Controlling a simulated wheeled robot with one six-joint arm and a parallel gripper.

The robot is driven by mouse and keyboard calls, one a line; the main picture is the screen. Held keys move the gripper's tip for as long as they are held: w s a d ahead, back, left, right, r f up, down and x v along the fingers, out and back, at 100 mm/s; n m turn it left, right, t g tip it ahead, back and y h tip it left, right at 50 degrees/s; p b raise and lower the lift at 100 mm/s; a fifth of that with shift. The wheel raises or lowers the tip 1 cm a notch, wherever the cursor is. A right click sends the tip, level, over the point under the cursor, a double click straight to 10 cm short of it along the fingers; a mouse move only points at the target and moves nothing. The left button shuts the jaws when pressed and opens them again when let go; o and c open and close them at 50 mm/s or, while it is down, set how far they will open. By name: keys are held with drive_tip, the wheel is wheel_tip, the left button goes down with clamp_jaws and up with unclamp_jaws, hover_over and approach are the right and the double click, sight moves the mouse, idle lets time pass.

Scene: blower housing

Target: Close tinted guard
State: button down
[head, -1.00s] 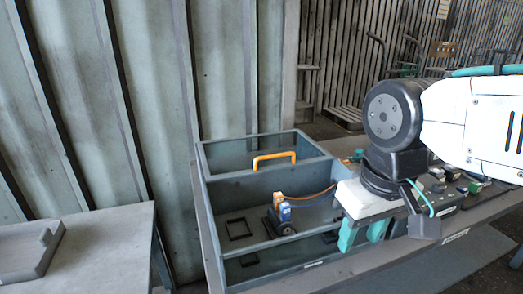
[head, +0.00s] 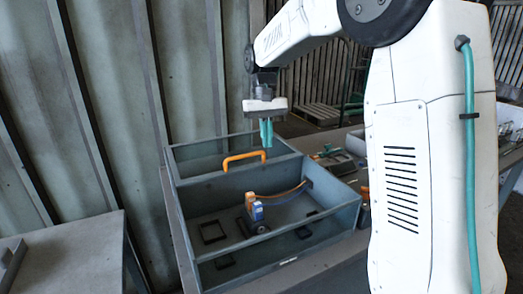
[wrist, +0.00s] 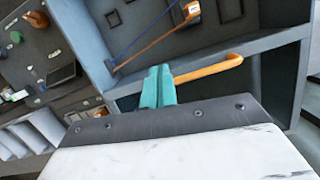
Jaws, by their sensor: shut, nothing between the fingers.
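The grey housing (head: 190,247) stands on the bench with its front part open from above. The tinted guard (head: 203,166) appears as a dark panel across the back part, and an orange handle (head: 244,156) stands up at its front edge. The handle also shows in the wrist view (wrist: 212,68). My gripper (head: 267,146) points down, its teal fingers shut and empty. It is close to the right end of the handle, slightly above or behind it; I cannot tell whether they touch. The fingers also show in the wrist view (wrist: 160,70), left of the handle.
Inside the housing are a blue and orange part (head: 253,210) with an orange cable and several dark square frames. Small parts clutter the bench to the right. A grey side table (head: 80,250) stands at left. A corrugated wall (head: 110,90) rises behind.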

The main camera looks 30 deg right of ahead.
hover_over(261, 148)
drive_tip(key=s+a, duration=0.2)
drive_tip(key=shift+w+d+f, duration=0.1)
drive_tip(key=shift+w+f, duration=0.1)
drive_tip(key=shift+f, duration=0.1)
drive_tip(key=shift+m, duration=0.3)
drive_tip(key=x, duration=0.5)
drive_tip(key=shift+s+f, duration=0.1)
drive_tip(key=shift+f, duration=0.15)
drive_tip(key=s, duration=0.2)
drive_tip(key=s+a, duration=0.1)
drive_tip(key=shift+f, duration=0.25)
drive_tip(key=shift+s, duration=0.5)
